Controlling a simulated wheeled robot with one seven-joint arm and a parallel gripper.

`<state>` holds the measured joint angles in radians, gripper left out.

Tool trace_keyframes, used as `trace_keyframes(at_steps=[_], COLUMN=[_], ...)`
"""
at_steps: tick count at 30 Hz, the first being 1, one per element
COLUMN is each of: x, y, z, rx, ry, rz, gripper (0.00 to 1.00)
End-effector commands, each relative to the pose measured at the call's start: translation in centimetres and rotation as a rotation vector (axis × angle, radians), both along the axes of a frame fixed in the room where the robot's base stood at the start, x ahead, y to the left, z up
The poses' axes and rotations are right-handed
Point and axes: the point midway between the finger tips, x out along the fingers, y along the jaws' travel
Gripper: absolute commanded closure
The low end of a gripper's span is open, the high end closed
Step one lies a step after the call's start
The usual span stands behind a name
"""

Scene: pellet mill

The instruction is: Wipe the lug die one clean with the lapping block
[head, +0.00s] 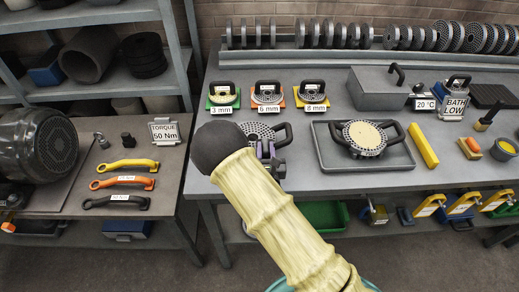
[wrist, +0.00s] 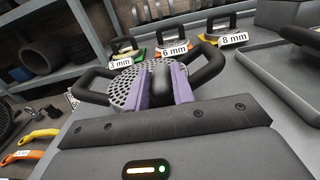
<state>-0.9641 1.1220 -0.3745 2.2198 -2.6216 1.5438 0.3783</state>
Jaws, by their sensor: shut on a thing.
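A grey perforated die with two black lug handles lies on the bench, at the middle of the head view (head: 257,130) and ahead in the wrist view (wrist: 121,88). Its visible face is grey, with no clear coating. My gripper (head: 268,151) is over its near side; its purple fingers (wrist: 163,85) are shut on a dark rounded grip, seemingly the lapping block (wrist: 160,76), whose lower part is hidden. I cannot tell whether it touches the die. A second two-lugged die (head: 376,147) with a beige-coated face sits in a grey tray (head: 398,167). No number shows on either die.
Small dies labelled 3 mm (head: 222,96), 6 mm (head: 267,96) and 8 mm (head: 311,96) stand behind. A grey lidded box (head: 372,90) and a yellow bar (head: 423,146) are to the right. A motor (head: 38,145) and coloured handles (head: 122,183) are on the left bench.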

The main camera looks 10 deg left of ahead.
Motion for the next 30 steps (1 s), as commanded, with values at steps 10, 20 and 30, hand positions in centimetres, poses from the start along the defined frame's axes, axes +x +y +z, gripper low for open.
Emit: trace_keyframes(at_steps=[10, 20, 30], x=[0.3, 3.0, 4.3], y=[-0.3, 0.2, 0.3], z=[0.0, 0.0, 0.1], rx=[-0.003, -0.002, -0.005], ry=[0.000, -0.001, 0.001], rz=[-0.006, -0.008, -0.010], gripper=[1.00, 1.00, 1.00])
